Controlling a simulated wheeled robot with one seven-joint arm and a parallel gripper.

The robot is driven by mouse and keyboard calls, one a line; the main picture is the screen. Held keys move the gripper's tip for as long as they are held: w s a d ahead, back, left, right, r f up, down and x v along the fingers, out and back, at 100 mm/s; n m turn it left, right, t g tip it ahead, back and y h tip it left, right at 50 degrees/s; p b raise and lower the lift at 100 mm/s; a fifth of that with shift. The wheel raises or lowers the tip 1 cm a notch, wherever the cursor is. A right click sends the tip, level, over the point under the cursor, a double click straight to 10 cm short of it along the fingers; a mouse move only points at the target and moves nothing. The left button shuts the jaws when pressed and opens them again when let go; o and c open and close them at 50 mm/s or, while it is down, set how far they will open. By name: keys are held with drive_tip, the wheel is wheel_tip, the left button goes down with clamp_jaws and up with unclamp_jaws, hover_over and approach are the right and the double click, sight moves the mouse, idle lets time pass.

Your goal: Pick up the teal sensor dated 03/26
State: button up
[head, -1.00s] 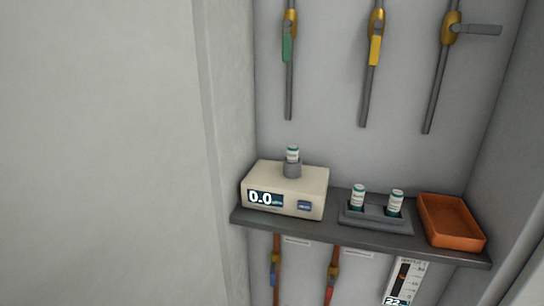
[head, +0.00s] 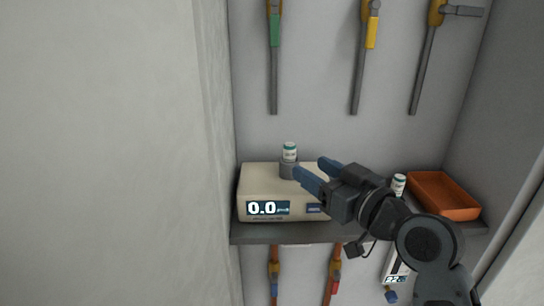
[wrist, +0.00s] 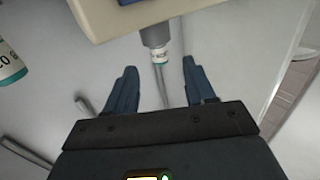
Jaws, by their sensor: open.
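A similar sensor (head: 398,184) stands on the shelf at right. I cannot read a full date on any. My gripper (head: 311,167) is open and empty, its blue fingers just right of the socketed sensor in the head view. It hides the other shelf sensor there.
An orange tray (head: 443,195) sits at the shelf's right end. The dark shelf (head: 290,234) carries the meter, which reads 0.0. Pipes with green and yellow handles hang on the wall above. More pipes run below the shelf.

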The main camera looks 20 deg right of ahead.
sight(294, 153)
drive_tip(key=shift+w+a+r, duration=0.25)
drive_tip(key=shift+w+r, duration=0.1)
drive_tip(key=shift+w, duration=0.4)
drive_tip(key=p+x, duration=0.1)
drive_tip(key=x, duration=0.6)
drive_tip(key=shift+d, duration=0.15)
drive_tip(key=c, duration=1)
